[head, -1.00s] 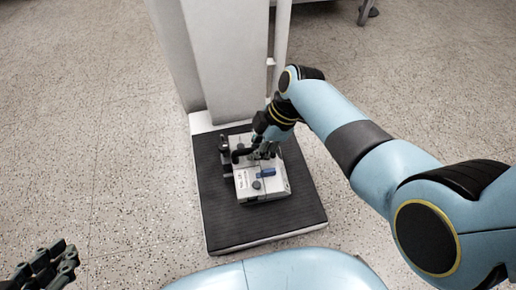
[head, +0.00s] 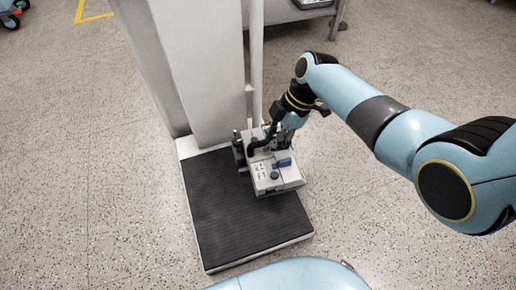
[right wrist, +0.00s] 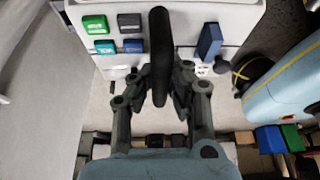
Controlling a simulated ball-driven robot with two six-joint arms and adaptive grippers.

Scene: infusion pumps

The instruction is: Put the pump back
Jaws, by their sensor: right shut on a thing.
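The pump (head: 275,178) is a pale grey box with a blue part and a dark knob on its face. It shows over the back right part of the black-topped platform (head: 225,225), overlapping its right edge, and looks raised off it. My right gripper (head: 272,143) is shut on the pump's black handle. In the right wrist view, the dark handle (right wrist: 160,45) stands between the fingers, and the pump face (right wrist: 180,28) shows green and blue buttons. My left gripper is not in view.
A tall grey column (head: 200,70) rises at the platform's back edge, with a thin pale pole (head: 256,60) beside it. A table or cart (head: 290,12) stands at the back. Speckled floor (head: 400,240) is free on both sides.

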